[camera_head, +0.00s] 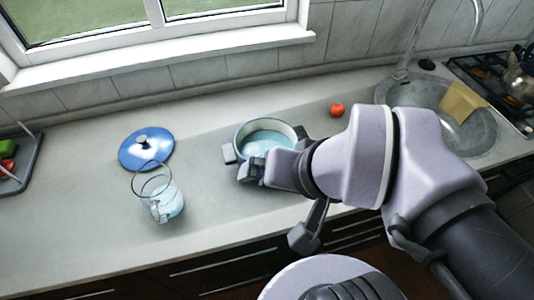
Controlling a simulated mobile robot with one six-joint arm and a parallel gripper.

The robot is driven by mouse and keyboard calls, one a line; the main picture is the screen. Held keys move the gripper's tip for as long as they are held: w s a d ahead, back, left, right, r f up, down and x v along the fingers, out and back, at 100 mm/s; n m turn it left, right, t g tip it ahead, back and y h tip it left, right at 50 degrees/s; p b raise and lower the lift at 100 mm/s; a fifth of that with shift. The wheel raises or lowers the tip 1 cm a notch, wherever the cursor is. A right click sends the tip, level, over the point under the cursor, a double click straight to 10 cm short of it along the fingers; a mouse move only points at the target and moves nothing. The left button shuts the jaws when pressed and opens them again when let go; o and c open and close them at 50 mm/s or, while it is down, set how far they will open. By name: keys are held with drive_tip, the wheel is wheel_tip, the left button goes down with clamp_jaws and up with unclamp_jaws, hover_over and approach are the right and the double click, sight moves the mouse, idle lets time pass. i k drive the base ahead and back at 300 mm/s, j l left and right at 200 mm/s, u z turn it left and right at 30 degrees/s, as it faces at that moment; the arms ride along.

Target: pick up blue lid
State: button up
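The blue lid (133,155) lies on the counter at left, its round knob facing up. My gripper (245,170) is at the front left of a pot (265,140), well to the right of the lid and apart from it. The pot has a pale rim and a light blue inside. Grey parts beside the pot may be fingers or pot handles, so I cannot tell how far the gripper is open. My arm hides part of the pot's right side.
A clear glass jug (166,203) with pale blue contents stands just in front of the lid. A tray (30,170) with vegetables is at far left, a sink (475,135) at right. Counter left of the lid is clear.

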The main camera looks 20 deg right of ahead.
sight(142, 146)
drive_tip(key=j, duration=0.6)
drive_tip(key=i+j, duration=0.15)
drive_tip(key=j, duration=1.1)
drive_tip(key=i, duration=0.05)
